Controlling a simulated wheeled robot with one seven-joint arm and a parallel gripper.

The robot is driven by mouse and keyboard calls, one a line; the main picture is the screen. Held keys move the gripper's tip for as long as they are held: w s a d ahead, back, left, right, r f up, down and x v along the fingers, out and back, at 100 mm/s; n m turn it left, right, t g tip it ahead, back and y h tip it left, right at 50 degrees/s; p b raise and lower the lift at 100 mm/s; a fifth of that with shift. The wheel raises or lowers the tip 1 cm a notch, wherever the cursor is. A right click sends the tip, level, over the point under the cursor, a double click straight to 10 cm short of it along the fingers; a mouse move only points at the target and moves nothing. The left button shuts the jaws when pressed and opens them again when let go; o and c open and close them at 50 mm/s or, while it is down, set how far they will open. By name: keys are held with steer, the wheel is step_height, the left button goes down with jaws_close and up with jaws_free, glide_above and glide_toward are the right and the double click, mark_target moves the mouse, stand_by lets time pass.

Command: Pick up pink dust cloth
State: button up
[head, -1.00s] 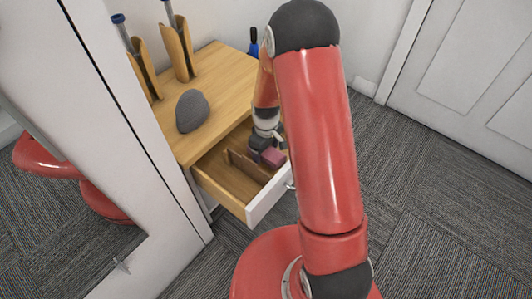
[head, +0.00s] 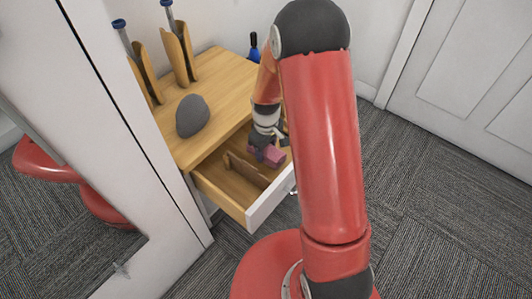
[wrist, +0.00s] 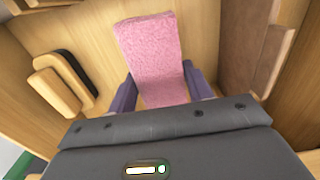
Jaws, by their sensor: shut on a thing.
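The pink dust cloth (wrist: 152,55) is a fuzzy pink block between the two fingers of my gripper (wrist: 158,88) in the wrist view. My gripper is shut on it. In the head view the pink cloth (head: 270,154) shows at the tip of my gripper (head: 264,150), inside or just above the open drawer (head: 210,192). My red arm hides part of the drawer's right side. I cannot tell whether the cloth touches the drawer floor.
A brown divider or board (head: 245,170) stands in the drawer. A wood-and-black brush-like item (wrist: 66,84) lies left of the cloth. A dark grey stone-like object (head: 192,116) and two wooden holders (head: 178,55) stand on the cabinet top. A mirror door (head: 60,200) is at left.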

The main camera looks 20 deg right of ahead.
step_height(320, 180, up, 17)
steer(key=p, duration=0.1)
